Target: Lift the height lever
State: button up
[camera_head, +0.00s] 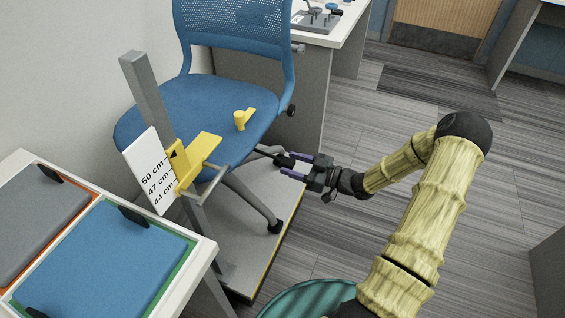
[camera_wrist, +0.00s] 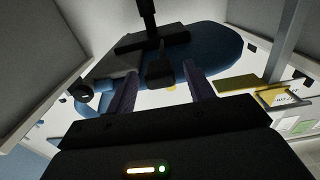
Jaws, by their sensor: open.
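The blue office chair (camera_head: 195,108) stands on a low grey platform. Its black height lever (camera_head: 283,160) sticks out from under the right side of the seat; in the wrist view the lever's dark paddle (camera_wrist: 160,70) lies between my two purple fingers. My gripper (camera_head: 284,166) is open at the lever's end, level with the underside of the seat. The fingers also show in the wrist view (camera_wrist: 159,80), one on each side of the paddle. I cannot tell whether either finger touches it.
A height gauge post (camera_head: 148,90) with a yellow slider (camera_head: 200,160) and a card (camera_head: 150,172) marked 50, 47 and 44 cm stands left of the chair. A yellow piece (camera_head: 242,119) sits on the seat. A white table (camera_head: 205,246) is at lower left. Open floor lies right.

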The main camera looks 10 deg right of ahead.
aim_at(283, 162)
jog(key=shift+x, duration=1.85)
jog(key=shift+a, duration=0.15)
grip_shut()
